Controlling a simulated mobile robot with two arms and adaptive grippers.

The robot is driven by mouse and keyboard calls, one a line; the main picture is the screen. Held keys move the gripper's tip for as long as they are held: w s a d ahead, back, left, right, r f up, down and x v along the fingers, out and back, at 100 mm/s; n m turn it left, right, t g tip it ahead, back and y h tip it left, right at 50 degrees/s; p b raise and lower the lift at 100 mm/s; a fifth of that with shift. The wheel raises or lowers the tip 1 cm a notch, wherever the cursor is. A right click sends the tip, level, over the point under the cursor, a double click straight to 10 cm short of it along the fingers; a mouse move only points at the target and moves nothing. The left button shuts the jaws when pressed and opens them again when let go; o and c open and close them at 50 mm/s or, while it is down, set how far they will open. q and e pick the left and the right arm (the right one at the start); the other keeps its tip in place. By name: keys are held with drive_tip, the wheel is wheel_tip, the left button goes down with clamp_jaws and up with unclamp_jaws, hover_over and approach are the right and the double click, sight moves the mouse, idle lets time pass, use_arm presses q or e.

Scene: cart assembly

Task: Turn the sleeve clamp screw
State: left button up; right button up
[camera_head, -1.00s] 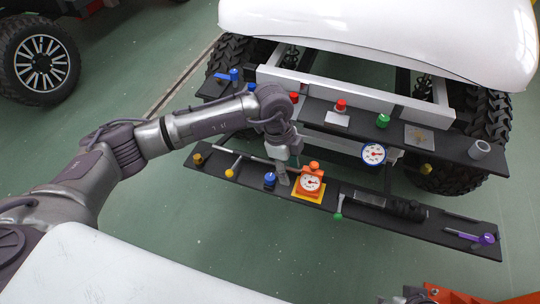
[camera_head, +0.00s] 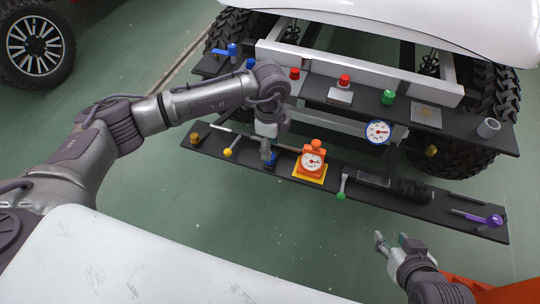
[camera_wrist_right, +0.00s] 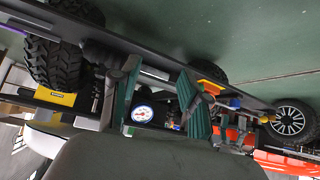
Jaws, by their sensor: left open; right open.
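My left gripper (camera_head: 268,152) points down at the front shelf (camera_head: 225,137), over a blue knob (camera_head: 270,163). Its fingers partly hide the knob, and I cannot tell whether they touch it. My right gripper (camera_head: 393,241) is open and empty in front of the shelf at the lower right; its two fingers also show in the wrist view (camera_wrist_right: 160,95). I cannot tell for certain which part is the sleeve clamp screw. A dark cylinder (camera_head: 375,181) lies on the shelf, beside a green-tipped lever (camera_head: 343,187).
An orange gauge (camera_head: 312,160) stands on a yellow plate right of the left gripper. A purple-handled lever (camera_head: 493,219) is at the shelf's right end. Green floor (camera_head: 320,235) is clear before the shelf.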

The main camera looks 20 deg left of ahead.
use_arm(q)
wheel_tip(320, 180, down, 2)
drive_tip(key=shift+f+b, duration=0.2)
drive_tip(key=shift+b, duration=0.8)
wheel_tip(320, 180, down, 2)
drive_tip(key=shift+f+b, duration=0.1)
drive_tip(key=shift+b, duration=0.95)
drive_tip(key=shift+c, duration=1)
drive_tip(key=c, duration=0.5)
drive_tip(key=shift+o, duration=0.2)
drive_tip(key=n, duration=0.6)
drive_tip(key=shift+d+n, duration=0.2)
drive_tip(key=shift+n, duration=0.3)
drive_tip(key=n, duration=0.4)
drive_tip(key=shift+s, duration=0.1)
drive_tip(key=shift+a, duration=0.2)
drive_tip(key=o, duration=0.5)
use_arm(e)
drive_tip(key=w+a+r+t+y, duration=0.1)
drive_tip(key=w+a+r+t, duration=0.1)
drive_tip(key=r+t, duration=0.3)
drive_tip(key=w+a+r+t+y, duration=0.2)
drive_tip(key=w+r+t, duration=0.3)
drive_tip(key=r, duration=0.4)
drive_tip(key=shift+w+r+n+t, duration=0.25)
drive_tip(key=shift+r+n+t, duration=0.05)
drive_tip(key=shift+r, duration=0.05)
